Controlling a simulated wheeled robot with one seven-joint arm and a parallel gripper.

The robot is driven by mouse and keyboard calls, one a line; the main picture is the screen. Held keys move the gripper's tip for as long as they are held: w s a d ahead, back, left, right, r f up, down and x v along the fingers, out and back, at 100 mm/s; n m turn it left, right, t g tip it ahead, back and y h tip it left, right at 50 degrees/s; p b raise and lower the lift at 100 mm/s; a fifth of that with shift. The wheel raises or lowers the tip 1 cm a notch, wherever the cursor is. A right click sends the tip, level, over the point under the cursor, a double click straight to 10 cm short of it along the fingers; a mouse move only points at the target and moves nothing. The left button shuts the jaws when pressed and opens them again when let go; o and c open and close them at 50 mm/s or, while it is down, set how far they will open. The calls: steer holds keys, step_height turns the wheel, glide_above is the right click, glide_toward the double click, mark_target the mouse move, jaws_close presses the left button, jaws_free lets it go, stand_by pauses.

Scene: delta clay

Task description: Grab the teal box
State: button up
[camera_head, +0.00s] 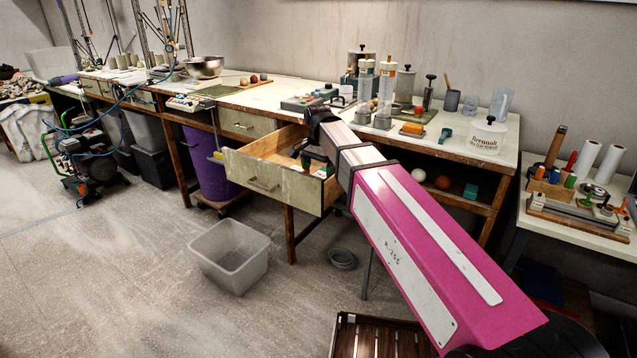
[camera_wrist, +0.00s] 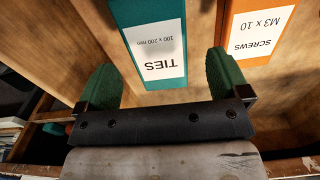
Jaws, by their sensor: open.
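The teal box (camera_wrist: 121,14), with a white label reading "TIES 100 x 200 mm", lies in a wooden drawer. My gripper (camera_wrist: 160,65) is open, with one green finger on each side of the teal box in the wrist view. The right finger is near its edge; I cannot tell whether either finger touches it or how deep they reach. In the head view my gripper (camera_head: 312,157) is in the opened drawer (camera_head: 266,184), and my arm and the drawer front hide most of the teal box there.
An orange box (camera_wrist: 262,14) labelled "SCREWS M3 x 10" lies right of the teal box, with a narrow gap. Drawer walls surround both. A small teal block (camera_head: 470,191) sits on the shelf under the bench. A grey bin (camera_head: 230,257) stands on the floor.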

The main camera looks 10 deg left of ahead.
mark_target(319, 176)
step_height(319, 176, down, 4)
steer(key=shift+r, duration=0.25)
steer(key=shift+d, duration=0.1)
steer(key=c, duration=1.1)
steer(key=shift+o, duration=0.2)
steer(key=shift+r, duration=0.15)
